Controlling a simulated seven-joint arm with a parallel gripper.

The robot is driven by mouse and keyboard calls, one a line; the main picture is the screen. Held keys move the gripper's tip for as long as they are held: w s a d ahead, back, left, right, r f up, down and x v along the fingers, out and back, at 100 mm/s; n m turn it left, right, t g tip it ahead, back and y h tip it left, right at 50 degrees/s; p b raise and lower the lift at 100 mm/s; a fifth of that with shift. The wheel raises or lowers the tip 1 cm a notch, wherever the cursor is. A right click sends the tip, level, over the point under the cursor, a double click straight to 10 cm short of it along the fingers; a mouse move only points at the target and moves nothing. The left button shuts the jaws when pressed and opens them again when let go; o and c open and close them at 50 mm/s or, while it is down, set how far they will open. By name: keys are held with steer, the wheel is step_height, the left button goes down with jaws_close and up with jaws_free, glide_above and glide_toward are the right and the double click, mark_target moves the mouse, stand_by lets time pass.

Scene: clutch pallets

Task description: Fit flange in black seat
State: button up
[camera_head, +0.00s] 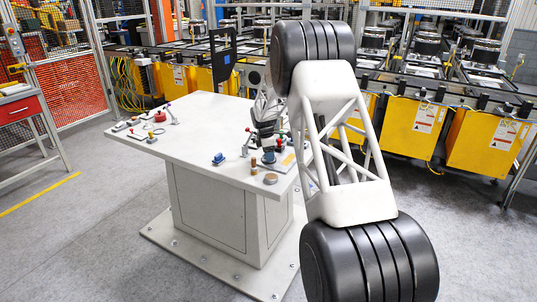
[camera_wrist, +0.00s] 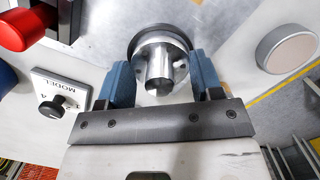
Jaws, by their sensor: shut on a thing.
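In the wrist view a silver metal flange (camera_wrist: 173,60) with a central stub sits between the blue fingers of my gripper (camera_wrist: 163,72). The gripper is shut on it. A dark ring (camera_wrist: 143,37) shows around the flange's far side. I cannot tell whether this ring is the black seat or part of the flange, nor whether the flange touches a seat below. In the head view my gripper (camera_head: 265,132) is over the right part of the table, small and partly hidden by my arm. The flange cannot be made out there.
The white table (camera_head: 195,140) carries a red round part (camera_head: 160,117), a blue part (camera_head: 219,159) and a brown disc (camera_head: 270,179). In the wrist view a red knob (camera_wrist: 25,28) and a black knob (camera_wrist: 52,108) are at left, a round disc (camera_wrist: 288,48) at right.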

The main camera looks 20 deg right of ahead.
steer(key=shift+f, duration=0.65)
steer(key=o, duration=1.1)
steer(key=shift+s+f, duration=0.1)
steer(key=shift+f, duration=0.1)
steer(key=shift+s+f, duration=0.1)
steer(key=shift+f, duration=0.15)
steer(key=shift+c, duration=0.3)
steer(key=shift+s, duration=0.1)
steer(key=shift+o, duration=0.4)
steer(key=shift+r, duration=0.45)
step_height(320, 180, up, 13)
steer(key=a, duration=0.1)
steer(key=shift+w+a, duration=0.2)
steer(key=shift+w, duration=0.2)
steer(key=shift+r, duration=0.1)
